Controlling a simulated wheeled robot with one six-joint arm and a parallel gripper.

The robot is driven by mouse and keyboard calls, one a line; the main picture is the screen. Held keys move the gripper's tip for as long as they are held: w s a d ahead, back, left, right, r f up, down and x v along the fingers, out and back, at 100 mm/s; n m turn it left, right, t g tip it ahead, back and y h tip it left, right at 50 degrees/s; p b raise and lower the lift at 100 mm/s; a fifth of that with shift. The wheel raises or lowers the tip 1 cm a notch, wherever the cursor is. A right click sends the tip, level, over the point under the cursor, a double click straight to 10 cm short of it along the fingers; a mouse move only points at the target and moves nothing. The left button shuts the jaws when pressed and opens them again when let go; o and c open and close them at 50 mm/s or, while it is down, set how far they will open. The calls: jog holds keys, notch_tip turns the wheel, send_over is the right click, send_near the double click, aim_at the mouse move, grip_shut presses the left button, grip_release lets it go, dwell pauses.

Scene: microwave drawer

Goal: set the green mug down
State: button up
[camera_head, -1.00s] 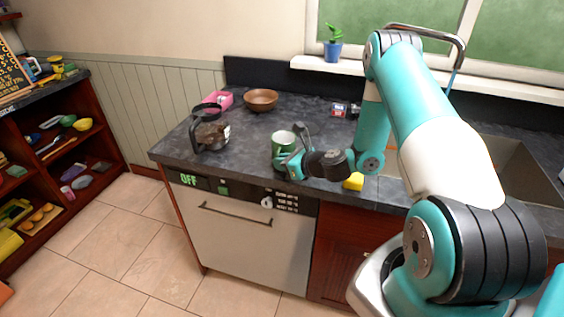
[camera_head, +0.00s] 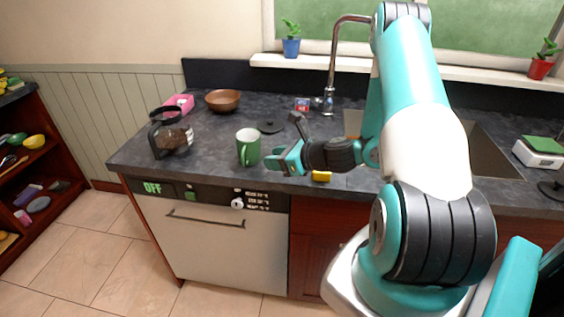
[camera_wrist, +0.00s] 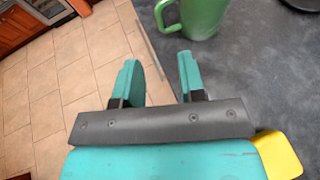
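The green mug (camera_head: 248,147) stands upright on the dark countertop (camera_head: 215,165), near its front edge above the drawer appliance. Its handle faces the front in the head view. My gripper (camera_head: 280,160) is just to the right of the mug, with a gap between them. In the wrist view the fingers (camera_wrist: 158,82) are spread with nothing between them. The mug (camera_wrist: 203,14) shows at the top of that view, beyond the fingertips, its top cut off by the frame.
A coffee pot (camera_head: 172,138) stands left of the mug, with a brown bowl (camera_head: 222,100) and a pink box (camera_head: 180,103) behind. A black disc (camera_head: 270,127) lies behind the mug. A yellow object (camera_head: 321,176) is at the counter edge beneath my arm. The sink is right.

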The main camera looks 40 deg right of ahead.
jog(key=s+a+r+n+g+y, duration=0.3)
jog(key=a+r+n+g, duration=0.15)
jog(key=a+n, duration=0.5)
jog(key=s+a+r+n+g+y, duration=0.2)
jog(key=a+r+n+g, duration=0.3)
jog(key=a+n, duration=0.45)
jog(key=s+a+r+n+g+h, duration=0.1)
jog(key=s+a+r+n+h, duration=0.1)
jog(key=s+n, duration=0.6)
jog(key=s+a+r+n+g+h, duration=0.2)
jog(key=s+a+r+n, duration=0.3)
jog(key=n, duration=0.7)
jog(key=s+r+h, duration=0.1)
jog(key=s+r, duration=0.1)
jog(key=s, duration=0.1)
jog(key=shift+s+r, duration=0.2)
jog(key=shift+s, duration=0.15)
jog(key=shift+a, duration=0.1)
